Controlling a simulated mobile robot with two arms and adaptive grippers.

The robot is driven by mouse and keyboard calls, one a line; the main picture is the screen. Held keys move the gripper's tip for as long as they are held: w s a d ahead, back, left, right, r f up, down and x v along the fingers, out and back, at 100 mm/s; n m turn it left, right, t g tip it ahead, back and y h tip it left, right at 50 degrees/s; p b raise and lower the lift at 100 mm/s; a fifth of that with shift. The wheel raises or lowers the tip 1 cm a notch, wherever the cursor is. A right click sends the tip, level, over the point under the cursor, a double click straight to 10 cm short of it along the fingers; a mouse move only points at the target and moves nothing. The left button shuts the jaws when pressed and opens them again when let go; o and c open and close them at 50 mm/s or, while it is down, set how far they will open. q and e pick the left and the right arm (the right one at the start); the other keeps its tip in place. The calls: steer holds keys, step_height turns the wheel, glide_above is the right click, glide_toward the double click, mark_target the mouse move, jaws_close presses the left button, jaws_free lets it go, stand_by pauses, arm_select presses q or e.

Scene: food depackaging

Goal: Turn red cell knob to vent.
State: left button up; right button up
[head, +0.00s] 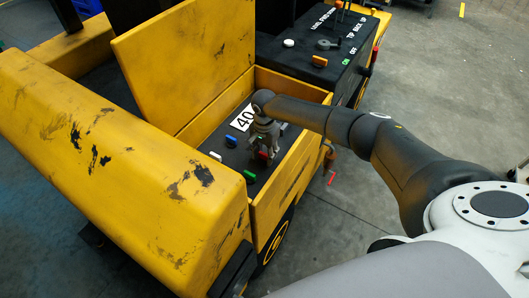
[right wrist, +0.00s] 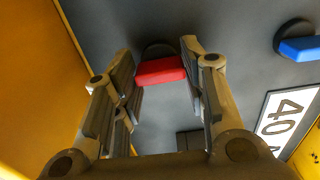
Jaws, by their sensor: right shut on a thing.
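The red cell knob (head: 264,155) is a small red bar on the dark panel inside the yellow machine's open compartment. In the right wrist view the red knob (right wrist: 160,71) sits on a dark round base, between the two fingertips. My right gripper (head: 262,146) reaches down onto it from above and partly hides it in the head view. In the right wrist view the fingers of my right gripper (right wrist: 158,65) are shut on the knob's two sides. My left gripper is not in view.
Blue (head: 231,140), white (head: 216,156) and green (head: 249,175) controls share the panel (head: 233,158) with a "40" label (head: 243,119). A raised yellow lid (head: 185,60) and yellow side walls (head: 290,165) enclose it. A second control panel (head: 300,55) stands behind.

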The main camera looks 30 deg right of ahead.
steer(key=n+p, duration=0.1)
steer(key=n, duration=0.2)
steer(key=shift+n, duration=0.4)
steer(key=n, duration=0.4)
steer(key=shift+n, duration=0.3)
steer(key=n, duration=0.4)
steer(key=shift+p, duration=0.35)
steer(key=n, duration=0.5)
steer(key=o, duration=1)
